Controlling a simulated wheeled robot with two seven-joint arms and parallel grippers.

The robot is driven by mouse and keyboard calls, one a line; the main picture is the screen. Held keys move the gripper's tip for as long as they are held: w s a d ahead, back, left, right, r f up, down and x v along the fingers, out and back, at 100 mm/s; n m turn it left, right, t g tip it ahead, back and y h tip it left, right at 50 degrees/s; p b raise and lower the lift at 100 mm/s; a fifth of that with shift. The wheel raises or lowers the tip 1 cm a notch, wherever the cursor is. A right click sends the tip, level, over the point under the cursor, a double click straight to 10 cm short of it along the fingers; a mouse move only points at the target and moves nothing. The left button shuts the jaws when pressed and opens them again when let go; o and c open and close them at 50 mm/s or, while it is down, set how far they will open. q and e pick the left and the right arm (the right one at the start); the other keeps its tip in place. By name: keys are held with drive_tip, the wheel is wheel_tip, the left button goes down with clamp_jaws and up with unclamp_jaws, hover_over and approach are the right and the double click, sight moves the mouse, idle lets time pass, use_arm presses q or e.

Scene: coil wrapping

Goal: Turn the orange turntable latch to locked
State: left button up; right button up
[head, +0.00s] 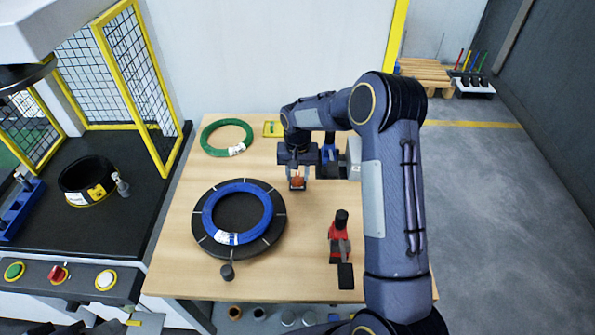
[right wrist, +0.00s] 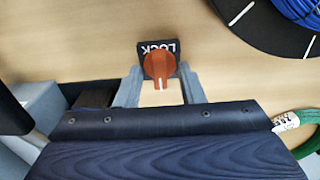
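The orange turntable latch (right wrist: 159,65) is a round knob in front of a black plate (right wrist: 171,46) marked LOCK, upside down in the right wrist view. A small pale mark shows on the knob's side away from the word. In the head view the latch (head: 298,182) is small, right of the black turntable (head: 278,206), which carries a blue coil (head: 208,218). My right gripper (right wrist: 160,84) is open, pointing down at the latch, with one finger on each side and gaps to the knob. In the head view my right gripper (head: 297,184) partly hides the latch.
A green coil (head: 248,131) and a yellow tray (head: 271,128) lie at the table's back. A red and black tool (head: 339,240) stands to the right of the turntable. A fenced machine with a black ring (head: 88,180) is at the left. The table's front left is clear.

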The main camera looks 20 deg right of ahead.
clamp_jaws()
